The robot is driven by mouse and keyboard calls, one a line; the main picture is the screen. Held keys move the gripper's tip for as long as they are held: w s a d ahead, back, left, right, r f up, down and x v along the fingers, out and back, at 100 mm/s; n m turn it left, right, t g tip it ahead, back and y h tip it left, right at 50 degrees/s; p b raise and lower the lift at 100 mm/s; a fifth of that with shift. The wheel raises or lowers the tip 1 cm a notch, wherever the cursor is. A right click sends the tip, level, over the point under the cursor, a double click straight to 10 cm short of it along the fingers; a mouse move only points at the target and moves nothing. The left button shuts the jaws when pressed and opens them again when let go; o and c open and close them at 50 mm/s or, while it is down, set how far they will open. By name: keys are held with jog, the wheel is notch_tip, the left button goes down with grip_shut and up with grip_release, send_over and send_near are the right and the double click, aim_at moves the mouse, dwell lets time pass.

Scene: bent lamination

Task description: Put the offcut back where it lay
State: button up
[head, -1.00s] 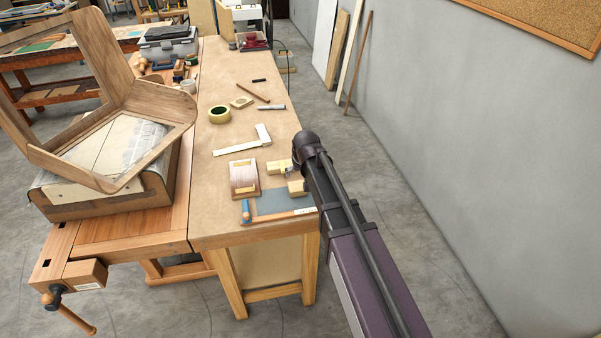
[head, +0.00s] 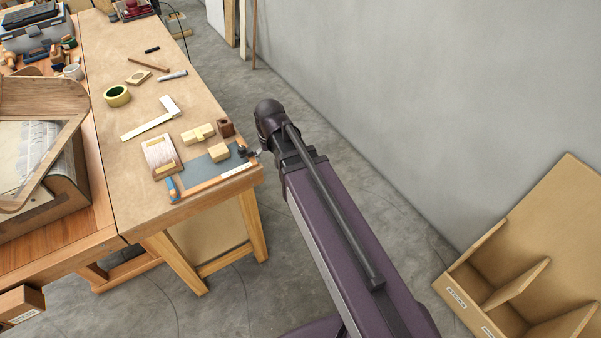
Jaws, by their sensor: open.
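I cannot tell for certain which piece is the offcut. A small pale wood block (head: 219,152) sits on the blue-grey mat (head: 196,171) at the near end of the bench. A pale stepped wood piece (head: 198,134) and a dark brown block (head: 226,128) lie just behind it. My gripper (head: 250,154) is small and dark in this view, by the bench's right edge, right of the pale block and apart from it. It is open, with nothing seen in it; my arm partly hides it.
The bench (head: 100,130) also carries a veneered board (head: 162,155), a white L-shaped square (head: 150,124), a tape roll (head: 117,95) and a marker (head: 172,75). A labelled wooden bin with compartments (head: 462,290) stands on the floor at right. Grey floor is open between bench and wall.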

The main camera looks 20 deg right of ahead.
jog(key=s+d+m+g, duration=0.1)
jog(key=s+d, duration=0.5)
jog(key=s, duration=0.3)
jog(key=shift+d+g, duration=0.4)
jog(key=shift+f, duration=0.1)
dwell(0.4)
